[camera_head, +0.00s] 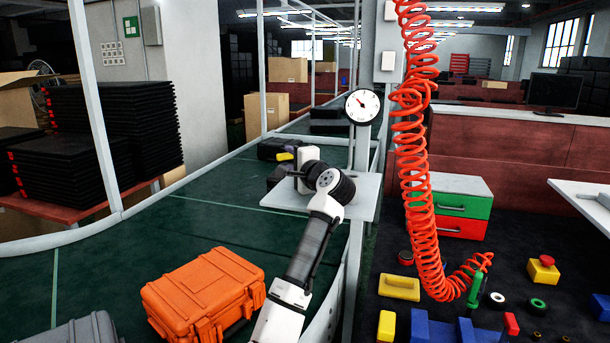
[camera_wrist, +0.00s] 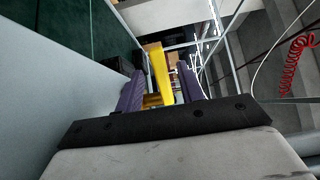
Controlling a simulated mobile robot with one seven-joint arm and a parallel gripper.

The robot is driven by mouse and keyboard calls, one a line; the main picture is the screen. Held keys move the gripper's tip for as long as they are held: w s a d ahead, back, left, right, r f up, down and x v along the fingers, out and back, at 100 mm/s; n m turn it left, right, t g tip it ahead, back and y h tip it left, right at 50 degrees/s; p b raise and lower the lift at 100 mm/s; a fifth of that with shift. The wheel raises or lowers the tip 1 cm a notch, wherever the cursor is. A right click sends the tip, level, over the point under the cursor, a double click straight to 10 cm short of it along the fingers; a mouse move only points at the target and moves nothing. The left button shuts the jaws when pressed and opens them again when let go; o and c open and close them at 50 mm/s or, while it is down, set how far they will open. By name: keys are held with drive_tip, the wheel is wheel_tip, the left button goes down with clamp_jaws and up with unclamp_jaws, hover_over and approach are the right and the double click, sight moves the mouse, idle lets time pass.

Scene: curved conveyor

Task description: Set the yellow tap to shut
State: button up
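The yellow tap (camera_head: 284,156) shows in the head view as a small yellow piece just left of my gripper, above a light grey shelf (camera_head: 356,195). Most of it is hidden behind my wrist. In the wrist view its yellow handle (camera_wrist: 160,72) stands between the two purple fingers of my gripper (camera_wrist: 160,78), which also shows in the head view (camera_head: 294,166). The fingers are spread, one on each side of the handle. A narrow gap seems to show on the right side; contact on the left side is unclear. The tap's body is hidden.
An orange case (camera_head: 203,293) and a grey case (camera_head: 82,331) lie on the green conveyor (camera_head: 120,235). A dark bench with small parts lies lower right.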

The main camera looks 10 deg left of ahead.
drive_tip(key=b+v, duration=0.2)
drive_tip(key=v, duration=0.5)
drive_tip(key=shift+w+f, duration=0.1)
drive_tip(key=shift+v, duration=0.75)
drive_tip(key=shift+c, duration=0.5)
